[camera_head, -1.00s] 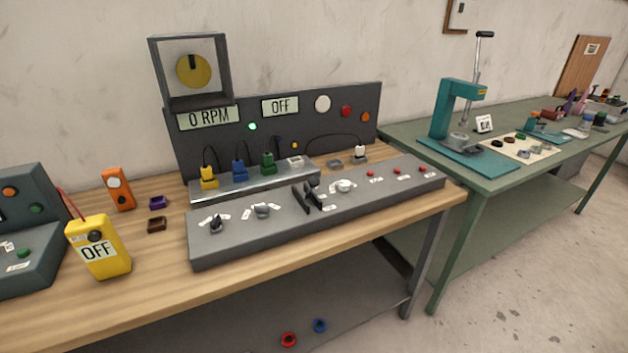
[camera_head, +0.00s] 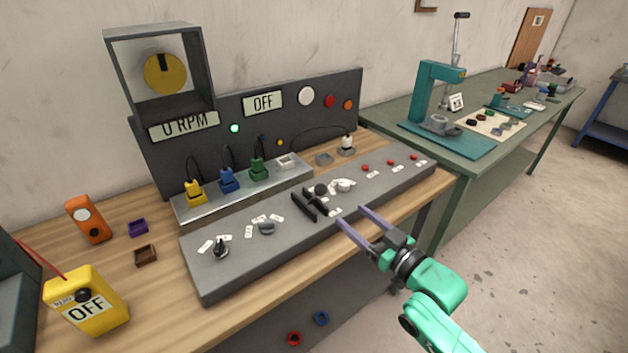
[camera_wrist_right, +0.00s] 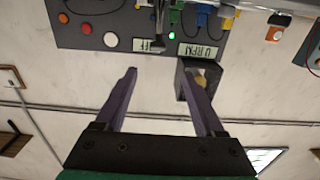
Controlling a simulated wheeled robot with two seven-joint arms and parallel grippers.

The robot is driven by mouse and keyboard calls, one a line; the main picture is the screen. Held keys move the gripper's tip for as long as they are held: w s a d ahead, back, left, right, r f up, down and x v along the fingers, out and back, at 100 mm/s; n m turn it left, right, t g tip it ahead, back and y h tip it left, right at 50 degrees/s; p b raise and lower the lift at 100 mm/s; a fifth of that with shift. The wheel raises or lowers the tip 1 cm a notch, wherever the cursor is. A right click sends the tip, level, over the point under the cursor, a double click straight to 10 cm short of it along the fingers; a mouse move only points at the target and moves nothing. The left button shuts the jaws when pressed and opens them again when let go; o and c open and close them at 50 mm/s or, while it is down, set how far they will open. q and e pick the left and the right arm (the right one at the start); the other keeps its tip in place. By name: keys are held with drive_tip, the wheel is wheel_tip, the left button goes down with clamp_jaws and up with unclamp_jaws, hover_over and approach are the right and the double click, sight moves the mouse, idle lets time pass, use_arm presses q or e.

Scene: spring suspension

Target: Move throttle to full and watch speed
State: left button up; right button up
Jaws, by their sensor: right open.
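The grey control panel (camera_head: 232,271) lies along the wooden bench. A yellow dial disc (camera_head: 166,74) sits in a dark frame above. My right gripper (camera_head: 351,216) is open and empty at the panel's front edge, just right of the bracket. In the right wrist view its purple fingers (camera_wrist_right: 163,95) are apart. My left gripper is not in view.
Yellow (camera_head: 195,194), blue (camera_head: 228,180) and green (camera_head: 258,169) plugs with cables stand on a metal strip behind the panel. A yellow handheld meter (camera_head: 87,302) reads OFF at left. A green table (camera_head: 400,122) with a teal press stands at right.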

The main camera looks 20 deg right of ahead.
drive_tip(key=p, duration=0.1)
approach(322, 189)
drive_tip(key=p+x, duration=0.1)
drive_tip(key=x, duration=0.9)
drive_tip(key=shift+w+a+p, duration=0.1)
drive_tip(key=shift+w+p, duration=0.1)
drive_tip(key=shift+p, duration=0.1)
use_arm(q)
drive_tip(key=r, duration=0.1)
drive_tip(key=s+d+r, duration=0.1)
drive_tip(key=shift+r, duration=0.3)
use_arm(e)
clamp_jaws()
